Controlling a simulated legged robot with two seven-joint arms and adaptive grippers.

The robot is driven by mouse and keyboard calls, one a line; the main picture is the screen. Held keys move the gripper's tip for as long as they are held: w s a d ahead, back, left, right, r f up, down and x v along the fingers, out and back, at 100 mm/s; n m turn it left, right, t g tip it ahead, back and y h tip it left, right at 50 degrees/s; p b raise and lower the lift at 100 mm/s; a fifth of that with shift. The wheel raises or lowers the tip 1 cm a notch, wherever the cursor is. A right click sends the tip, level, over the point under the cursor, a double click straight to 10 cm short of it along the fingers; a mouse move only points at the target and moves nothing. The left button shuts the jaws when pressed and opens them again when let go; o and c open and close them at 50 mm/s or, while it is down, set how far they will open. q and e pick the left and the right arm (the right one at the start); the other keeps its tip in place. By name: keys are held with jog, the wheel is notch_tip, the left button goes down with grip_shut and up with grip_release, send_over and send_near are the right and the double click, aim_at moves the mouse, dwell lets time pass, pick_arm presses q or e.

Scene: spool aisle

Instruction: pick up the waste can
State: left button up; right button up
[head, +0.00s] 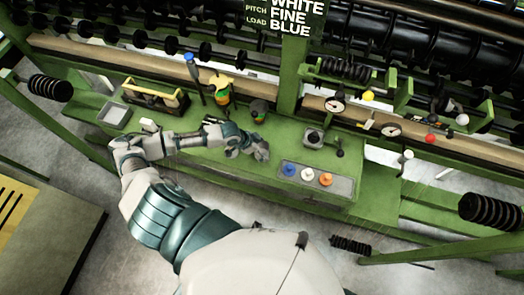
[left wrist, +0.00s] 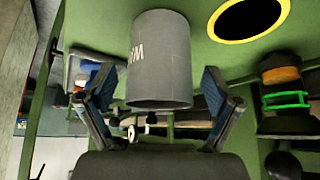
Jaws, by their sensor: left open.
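The waste can is a plain grey cylinder (left wrist: 160,60) with pale letters on its side, partly readable as "WA". In the left wrist view it lies between the two fingers of my left gripper (left wrist: 152,88), with a visible gap on each side. The fingers are open and hold nothing. My right gripper is not in view.
A black opening with a yellow rim (left wrist: 248,18) is near the can. Spool racks rise behind.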

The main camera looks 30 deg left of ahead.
pick_arm(q)
jog(key=shift+a, duration=0.15)
jog(key=c, duration=1.4)
jog(key=shift+c, duration=0.2)
